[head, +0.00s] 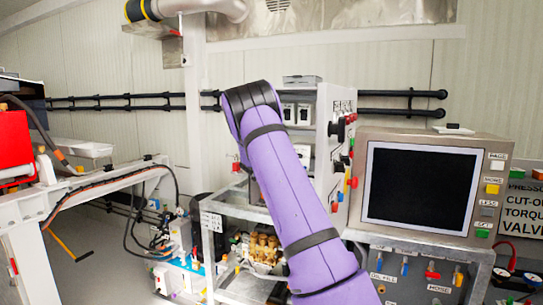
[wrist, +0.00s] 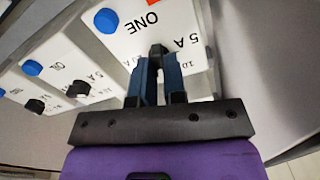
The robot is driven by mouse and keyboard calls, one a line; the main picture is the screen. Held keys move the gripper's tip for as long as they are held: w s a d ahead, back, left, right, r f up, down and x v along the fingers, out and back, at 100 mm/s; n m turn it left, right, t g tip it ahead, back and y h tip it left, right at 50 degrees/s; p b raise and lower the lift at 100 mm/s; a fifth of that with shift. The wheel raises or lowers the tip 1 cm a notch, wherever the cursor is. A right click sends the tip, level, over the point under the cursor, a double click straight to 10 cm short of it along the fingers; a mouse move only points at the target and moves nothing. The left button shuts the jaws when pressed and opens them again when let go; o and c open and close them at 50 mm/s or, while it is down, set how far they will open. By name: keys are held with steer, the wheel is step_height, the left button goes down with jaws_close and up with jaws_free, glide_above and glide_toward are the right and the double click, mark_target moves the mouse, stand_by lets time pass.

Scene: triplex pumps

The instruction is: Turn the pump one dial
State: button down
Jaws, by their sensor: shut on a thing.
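The pump one dial (wrist: 157,49) is a small black knob on a white panel (wrist: 185,18) marked "ONE" and "5 A" in the wrist view. My gripper (wrist: 158,66) has its blue fingers shut on this dial, one on each side. The fingers cover part of the dial and its scale, so its exact setting cannot be read. In the head view my purple arm reaches up and forward; the gripper and dial are hidden.
Neighbouring white panels carry black dials (wrist: 78,89) and blue buttons (wrist: 32,68); another blue button (wrist: 107,20) sits beside the held dial. In the head view, a console with a dark screen (head: 418,188) stands right of my arm.

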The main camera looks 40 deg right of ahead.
steer(key=shift+m, duration=0.9)
steer(key=shift+f, duration=0.1)
steer(key=c, duration=1.2)
jaws_free()
steer(key=shift+s+a, duration=0.1)
steer(key=v, duration=1)
steer(key=shift+s+a, duration=0.15)
steer(key=shift+a, duration=0.1)
